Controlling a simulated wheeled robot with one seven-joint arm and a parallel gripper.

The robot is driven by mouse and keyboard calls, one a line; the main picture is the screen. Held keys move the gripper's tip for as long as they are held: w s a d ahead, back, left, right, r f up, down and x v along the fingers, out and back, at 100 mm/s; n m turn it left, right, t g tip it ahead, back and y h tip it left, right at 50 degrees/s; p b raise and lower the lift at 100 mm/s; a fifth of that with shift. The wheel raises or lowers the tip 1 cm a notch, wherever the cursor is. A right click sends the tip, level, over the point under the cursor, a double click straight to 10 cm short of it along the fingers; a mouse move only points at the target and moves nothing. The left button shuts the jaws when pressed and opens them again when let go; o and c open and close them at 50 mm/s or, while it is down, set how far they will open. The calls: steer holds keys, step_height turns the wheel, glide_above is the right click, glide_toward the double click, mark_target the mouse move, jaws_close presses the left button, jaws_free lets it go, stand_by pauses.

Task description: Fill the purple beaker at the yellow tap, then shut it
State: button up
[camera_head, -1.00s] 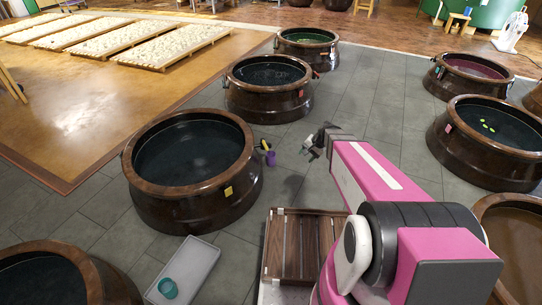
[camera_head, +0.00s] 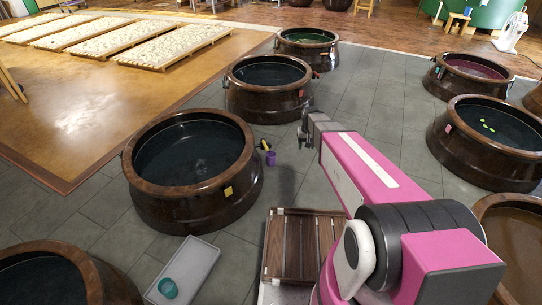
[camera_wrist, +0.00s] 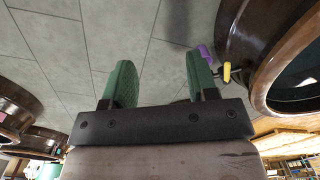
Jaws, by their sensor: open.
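The purple beaker (camera_head: 271,159) is small in the head view, beside the right wall of the middle left jar. The yellow tap (camera_head: 265,144) sticks out from that jar just above the beaker. Both also show in the wrist view, the purple beaker (camera_wrist: 205,53) by the right finger and the yellow tap handle (camera_wrist: 227,72) beside the jar wall. My gripper (camera_head: 303,132) is in the air to the right of them, apart from both. Its two green fingers (camera_wrist: 160,72) are spread with nothing between them. The water flow is too small to tell.
The dark-filled jar (camera_head: 222,195) bears a yellow tag. Another jar (camera_head: 270,105) stands behind it. A slatted wooden crate (camera_head: 292,250) and a grey tray (camera_head: 195,265) with a teal bowl (camera_head: 168,288) lie in front. Grey floor around the beaker is open to the right.

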steer(key=w+a+f+n, duration=0.1)
steer(key=w+a+f, duration=0.35)
steer(key=w, duration=0.25)
steer(key=w+a+f, duration=0.4)
steer(key=w+a, duration=0.2)
steer(key=w, duration=0.2)
steer(key=n, duration=0.2)
glide_above(266, 146)
steer(key=f, duration=0.6)
steer(key=shift+w+f, duration=0.3)
steer(key=shift+f, duration=0.1)
steer(key=shift+a+f, duration=0.15)
steer(key=shift+f, duration=0.15)
step_height(266, 146, down, 7)
steer(key=shift+r, duration=0.15)
steer(key=shift+c, duration=1)
jaws_close()
